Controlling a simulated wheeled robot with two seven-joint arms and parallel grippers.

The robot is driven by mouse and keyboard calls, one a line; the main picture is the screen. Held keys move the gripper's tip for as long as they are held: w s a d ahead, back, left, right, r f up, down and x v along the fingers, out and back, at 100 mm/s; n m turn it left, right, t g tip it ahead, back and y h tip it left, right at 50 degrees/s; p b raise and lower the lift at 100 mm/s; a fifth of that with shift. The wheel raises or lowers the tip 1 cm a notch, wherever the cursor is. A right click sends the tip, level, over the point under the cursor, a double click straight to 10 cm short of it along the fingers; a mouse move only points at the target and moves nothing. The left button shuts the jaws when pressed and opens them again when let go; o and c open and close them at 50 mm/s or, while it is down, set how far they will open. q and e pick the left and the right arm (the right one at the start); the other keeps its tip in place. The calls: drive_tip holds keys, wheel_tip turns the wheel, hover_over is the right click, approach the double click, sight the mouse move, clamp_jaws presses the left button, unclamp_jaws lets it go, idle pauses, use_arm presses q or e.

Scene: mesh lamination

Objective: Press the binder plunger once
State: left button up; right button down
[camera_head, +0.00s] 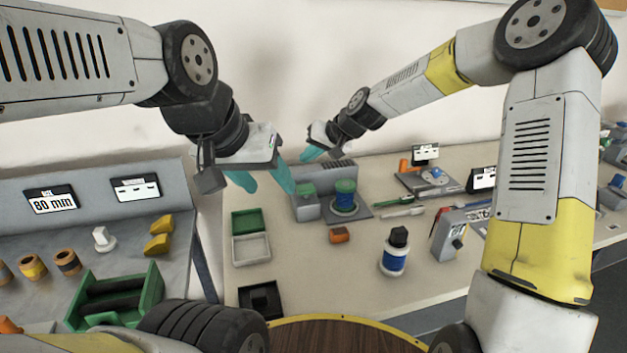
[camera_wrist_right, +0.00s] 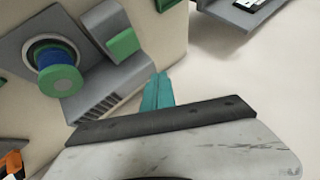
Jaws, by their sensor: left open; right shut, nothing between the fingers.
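A grey machine (camera_head: 306,208) with a green block (camera_head: 305,188) on top stands at the middle of the bench. Beside it a green-topped blue cylinder (camera_head: 344,196) stands on a grey plate. A bottle with a black cap and blue band (camera_head: 394,252) stands nearer the front. No label shows which part is the binder plunger. My left gripper (camera_head: 262,180) is open and empty, left of the machine. My right gripper (camera_head: 313,153) is shut and empty behind the machine. In the right wrist view its teal fingers (camera_wrist_right: 158,92) are together, apart from the machine (camera_wrist_right: 105,75) and cylinder (camera_wrist_right: 60,75).
A green-and-white open box (camera_head: 251,238), a black tray (camera_head: 260,299) and an orange block (camera_head: 339,235) lie on the bench. A grey device (camera_head: 450,236) stands at right. A side table at left holds a green holder (camera_head: 115,295) and rolls.

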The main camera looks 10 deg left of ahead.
sight(304, 187)
drive_tip(key=shift+f, duration=3.35)
drive_tip(key=shift+f, duration=0.4)
drive_tip(key=shift+f, duration=1.2)
idle(0.4)
drive_tip(key=shift+r, duration=1.6)
drive_tip(key=shift+r, duration=2.5)
